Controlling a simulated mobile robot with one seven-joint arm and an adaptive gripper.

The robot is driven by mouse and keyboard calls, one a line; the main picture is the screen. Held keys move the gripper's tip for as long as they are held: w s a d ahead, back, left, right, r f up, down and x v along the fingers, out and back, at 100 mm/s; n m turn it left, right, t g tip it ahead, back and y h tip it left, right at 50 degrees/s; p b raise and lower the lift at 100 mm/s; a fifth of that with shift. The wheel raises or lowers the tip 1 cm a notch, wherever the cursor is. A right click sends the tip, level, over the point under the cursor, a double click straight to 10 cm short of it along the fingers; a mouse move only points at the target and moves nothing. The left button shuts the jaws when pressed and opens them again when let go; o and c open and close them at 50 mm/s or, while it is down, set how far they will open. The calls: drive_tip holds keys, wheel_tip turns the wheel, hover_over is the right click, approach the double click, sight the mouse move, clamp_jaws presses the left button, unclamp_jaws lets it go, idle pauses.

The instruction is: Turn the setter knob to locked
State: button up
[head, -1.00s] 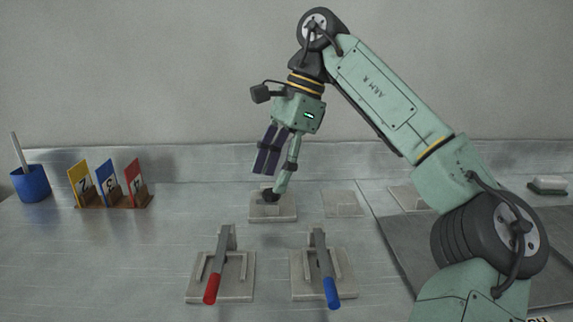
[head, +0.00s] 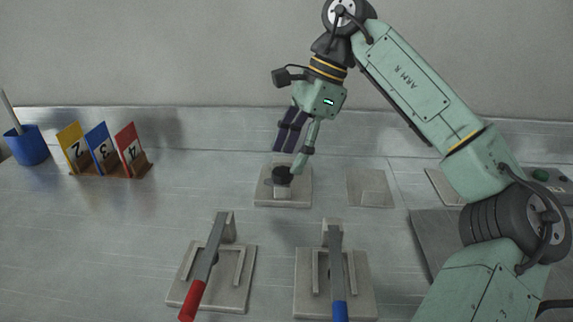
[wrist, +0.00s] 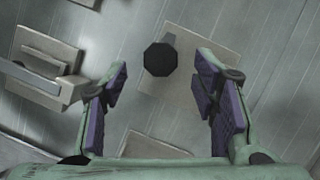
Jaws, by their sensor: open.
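The setter knob (head: 282,175) is a small black, many-sided knob on a square beige base plate (head: 297,198) at the middle back of the bench. In the wrist view the knob (wrist: 160,59) sits ahead of the fingertips, roughly centred between them, with a grey bar or pointer beside its upper right edge. My gripper (head: 298,160) is open above the knob, its purple-padded fingers pointing down. In the wrist view my gripper (wrist: 160,85) has its fingers spread wide with nothing between them. One finger partly covers the knob's surroundings in the head view, and I cannot tell any contact.
A red-handled lever (head: 200,275) and a blue-handled lever (head: 337,270) stand on plates in front. Numbered cards (head: 103,150) and a blue cup (head: 27,147) are at left.

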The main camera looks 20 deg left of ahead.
sight(284, 171)
drive_tip(key=shift+x, duration=1.7)
drive_tip(key=c, duration=1.2)
drive_tip(key=shift+o, duration=0.2)
